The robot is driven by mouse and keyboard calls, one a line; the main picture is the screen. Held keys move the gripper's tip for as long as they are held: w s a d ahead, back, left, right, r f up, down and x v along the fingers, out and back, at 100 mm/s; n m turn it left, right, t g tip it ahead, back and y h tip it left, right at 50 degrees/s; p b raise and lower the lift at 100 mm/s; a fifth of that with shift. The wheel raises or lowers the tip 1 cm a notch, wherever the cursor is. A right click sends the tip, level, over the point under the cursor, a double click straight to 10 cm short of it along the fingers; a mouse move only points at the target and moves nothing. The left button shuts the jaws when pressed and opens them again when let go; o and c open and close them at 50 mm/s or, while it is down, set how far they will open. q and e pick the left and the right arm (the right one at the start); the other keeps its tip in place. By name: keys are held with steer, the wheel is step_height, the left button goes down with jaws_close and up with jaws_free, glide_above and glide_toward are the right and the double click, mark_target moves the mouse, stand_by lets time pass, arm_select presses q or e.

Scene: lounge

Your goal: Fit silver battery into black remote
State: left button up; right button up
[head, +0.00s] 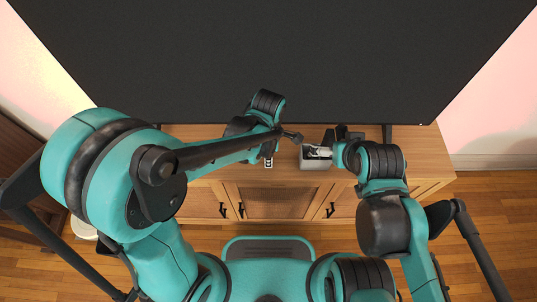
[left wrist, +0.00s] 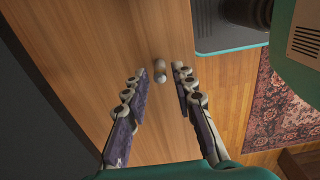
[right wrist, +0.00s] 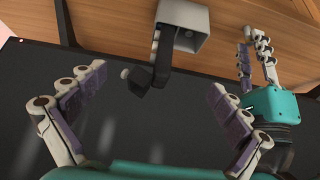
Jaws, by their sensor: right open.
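A small silver and tan cylinder, which looks like the silver battery (left wrist: 160,70), is on the wooden cabinet top in the left wrist view. My left gripper (left wrist: 160,83) is open around its line of sight, with no contact visible. In the head view my left gripper (head: 268,161) is left of the grey box. A black piece, perhaps the black remote (right wrist: 162,62), projects from the box in the right wrist view. A black block with a pale round end lies close by. My right gripper (right wrist: 155,88) is open and empty, facing these parts.
The grey open box (head: 316,164) stands on the wooden cabinet (head: 420,158) near its front edge. A large black television (head: 300,60) rises behind, close to both arms. The cabinet top is clear at its right end. A patterned rug (left wrist: 277,105) lies on the floor.

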arm_select(q)
jaws_close()
steer(key=shift+r, duration=0.15)
arm_select(e)
steer(key=shift+r, duration=0.1)
arm_select(q)
steer(key=shift+r+p, duration=2)
steer(key=shift+r, duration=0.4)
arm_select(e)
steer(key=shift+r, duration=1.9)
